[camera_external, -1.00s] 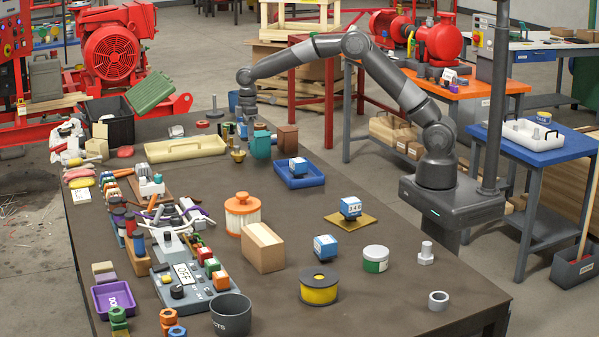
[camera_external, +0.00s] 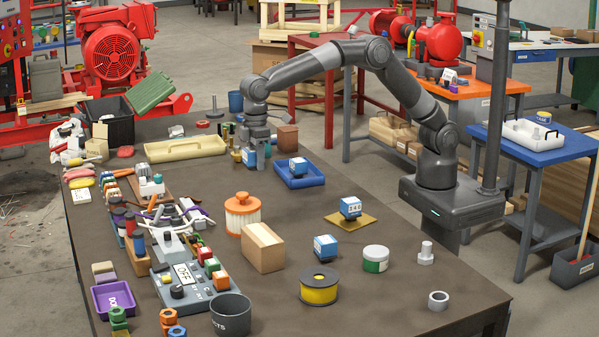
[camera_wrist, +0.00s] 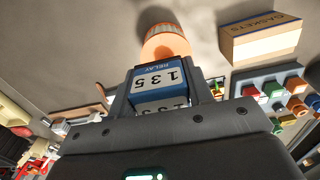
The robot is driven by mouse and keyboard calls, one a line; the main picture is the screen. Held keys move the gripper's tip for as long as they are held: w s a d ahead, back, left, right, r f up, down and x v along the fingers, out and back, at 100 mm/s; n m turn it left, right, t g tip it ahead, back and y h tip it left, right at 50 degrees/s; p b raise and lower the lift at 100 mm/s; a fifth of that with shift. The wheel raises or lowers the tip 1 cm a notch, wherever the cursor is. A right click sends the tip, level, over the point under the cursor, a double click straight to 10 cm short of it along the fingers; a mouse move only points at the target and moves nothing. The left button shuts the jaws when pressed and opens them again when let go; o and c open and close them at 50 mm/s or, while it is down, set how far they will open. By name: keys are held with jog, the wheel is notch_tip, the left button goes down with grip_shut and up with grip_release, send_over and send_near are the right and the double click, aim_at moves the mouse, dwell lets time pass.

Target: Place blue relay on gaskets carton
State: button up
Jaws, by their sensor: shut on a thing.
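In the wrist view, my gripper (camera_wrist: 162,88) is shut on a blue and white relay (camera_wrist: 158,80) marked "RELAY 135", held between the two fingers. In the external view, my gripper (camera_external: 257,160) is at the far part of the table, behind and left of the blue tray; the held relay is hard to make out there. The gaskets carton (camera_external: 263,249) is a closed tan box on the table, nearer the camera than my gripper. In the wrist view the carton (camera_wrist: 262,40) is at upper right, its label readable, apart from the relay.
An orange-lidded filter (camera_external: 242,216) stands beside the carton. Other blue relays sit in the blue tray (camera_external: 314,181), on a yellow mat (camera_external: 368,221) and on the bare table (camera_external: 325,247). A yellow spool (camera_external: 319,289) and a switch panel (camera_external: 200,290) are nearer.

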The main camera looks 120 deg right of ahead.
jog(key=w+a+f, duration=0.1)
jog(key=a+f, duration=0.4)
jog(key=a, duration=0.3)
jog(key=w+a+f, duration=0.1)
jog(key=a+f, duration=0.4)
jog(key=a, duration=0.4)
jog(key=shift+w, duration=0.4)
jog(key=shift+f, duration=0.15)
jog(key=o, duration=1.1)
jog(key=shift+c, duration=0.2)
